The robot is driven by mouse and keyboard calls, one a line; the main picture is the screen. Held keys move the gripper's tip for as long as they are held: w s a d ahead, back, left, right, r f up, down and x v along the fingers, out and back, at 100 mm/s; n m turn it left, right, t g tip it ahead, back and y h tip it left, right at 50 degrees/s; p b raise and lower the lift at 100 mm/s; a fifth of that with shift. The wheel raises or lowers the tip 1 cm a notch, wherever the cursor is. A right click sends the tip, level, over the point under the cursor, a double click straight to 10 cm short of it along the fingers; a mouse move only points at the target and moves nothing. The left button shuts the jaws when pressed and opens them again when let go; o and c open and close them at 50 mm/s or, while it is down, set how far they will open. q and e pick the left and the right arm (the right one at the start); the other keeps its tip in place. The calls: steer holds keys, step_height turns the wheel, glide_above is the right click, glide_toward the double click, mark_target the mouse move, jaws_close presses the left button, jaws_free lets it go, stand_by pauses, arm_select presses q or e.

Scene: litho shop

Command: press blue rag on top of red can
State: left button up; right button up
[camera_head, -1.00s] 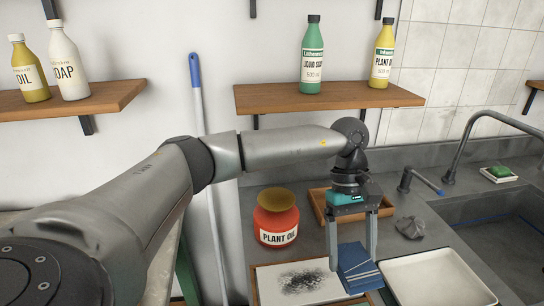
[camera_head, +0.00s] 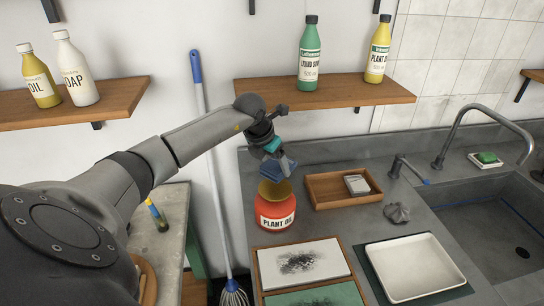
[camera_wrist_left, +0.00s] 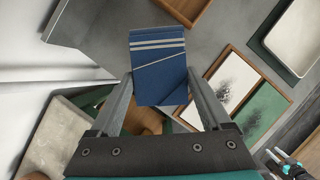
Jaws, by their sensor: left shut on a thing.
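The red can (camera_head: 275,210), labelled PLANT OIL, stands upright on the grey counter, with a brownish-yellow dished top (camera_head: 275,191). My left gripper (camera_head: 283,165) is shut on the blue rag, directly above the can in the head view. The folded blue rag (camera_head: 290,165) shows small there, at the fingertips. In the left wrist view the rag (camera_wrist_left: 158,65), with pale stripes, lies between the two fingers and covers most of what is below. Whether the rag touches the top I cannot tell.
A wooden tray (camera_head: 318,199) holding a small pale block is right of the can. Framed prints (camera_head: 258,265) lie in front. A white tray (camera_head: 378,257) and crumpled grey rag (camera_head: 397,212) are further right. A shelf with bottles (camera_head: 330,94) hangs above.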

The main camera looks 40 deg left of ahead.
arm_select(q)
steer(key=shift+a, duration=0.35)
steer(key=shift+f+n, duration=0.15)
steer(key=shift+n, duration=0.15)
steer(key=b, duration=0.4)
glide_above(274, 189)
steer(key=s, duration=0.1)
step_height(274, 189, down, 5)
steer(key=shift+r, duration=0.2)
steer(key=shift+f, duration=0.55)
steer(key=shift+f+b, duration=1)
steer(key=shift+f, duration=0.1)
stand_by(0.6)
